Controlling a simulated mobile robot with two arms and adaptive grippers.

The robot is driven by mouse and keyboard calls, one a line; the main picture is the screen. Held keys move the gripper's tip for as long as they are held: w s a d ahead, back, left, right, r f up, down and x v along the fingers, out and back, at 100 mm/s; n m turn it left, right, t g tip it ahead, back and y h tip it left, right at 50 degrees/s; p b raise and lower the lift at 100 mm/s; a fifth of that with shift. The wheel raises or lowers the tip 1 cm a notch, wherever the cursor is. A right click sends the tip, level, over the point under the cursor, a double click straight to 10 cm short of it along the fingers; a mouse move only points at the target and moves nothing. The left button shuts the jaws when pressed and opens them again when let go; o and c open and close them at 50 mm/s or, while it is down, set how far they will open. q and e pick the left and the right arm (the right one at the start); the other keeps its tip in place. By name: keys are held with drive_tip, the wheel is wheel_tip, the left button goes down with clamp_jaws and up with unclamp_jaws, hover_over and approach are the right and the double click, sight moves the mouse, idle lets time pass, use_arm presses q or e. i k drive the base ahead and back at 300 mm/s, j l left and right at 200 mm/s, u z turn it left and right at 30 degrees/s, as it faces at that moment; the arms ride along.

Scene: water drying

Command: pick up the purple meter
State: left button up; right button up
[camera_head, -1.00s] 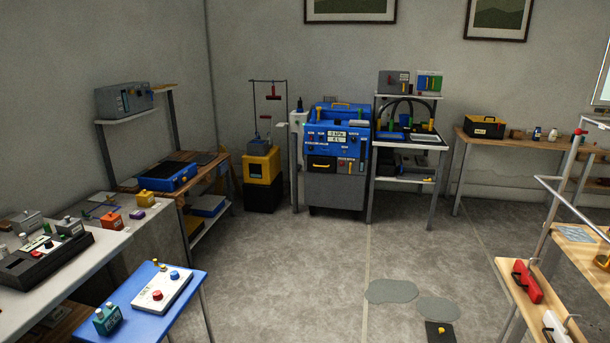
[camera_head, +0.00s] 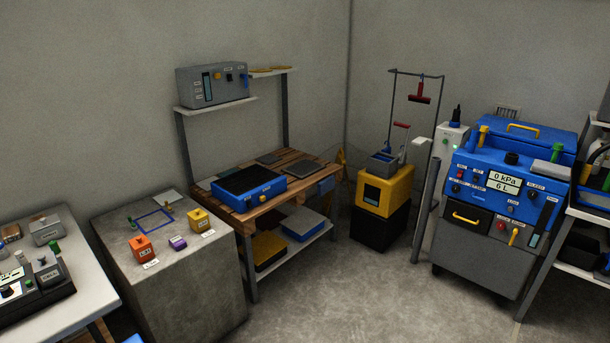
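The purple meter (camera_head: 178,243) is a small box with a pale label on top. It sits on the concrete block (camera_head: 185,278) at the left of the head view, near the block's front edge. It stands between an orange box (camera_head: 141,248) on its left and a yellow box (camera_head: 199,220) on its right. Neither of my grippers shows in this view.
A white table (camera_head: 85,297) with a black device stands left of the block. A wooden bench (camera_head: 290,175) with a blue tray stands right of it. A blue machine (camera_head: 510,165) stands at the right. The floor (camera_head: 350,290) in front is open.

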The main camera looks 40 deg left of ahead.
sight(177, 242)
drive_tip(key=i+u, duration=0.3)
drive_tip(key=i, duration=0.2)
drive_tip(key=i+u, duration=0.3)
drive_tip(key=i, duration=0.2)
drive_tip(key=i+l+u, duration=0.3)
drive_tip(key=i, duration=0.15)
drive_tip(key=i+u, duration=0.25)
drive_tip(key=u, duration=0.2)
drive_tip(key=i+u, duration=0.2)
drive_tip(key=u, duration=0.2)
drive_tip(key=i+l+u, duration=0.1)
drive_tip(key=i+u, duration=0.15)
drive_tip(key=u, duration=0.2)
drive_tip(key=i+l+u, duration=0.2)
drive_tip(key=u, duration=0.2)
drive_tip(key=i+l+u, duration=0.15)
drive_tip(key=u, duration=0.3)
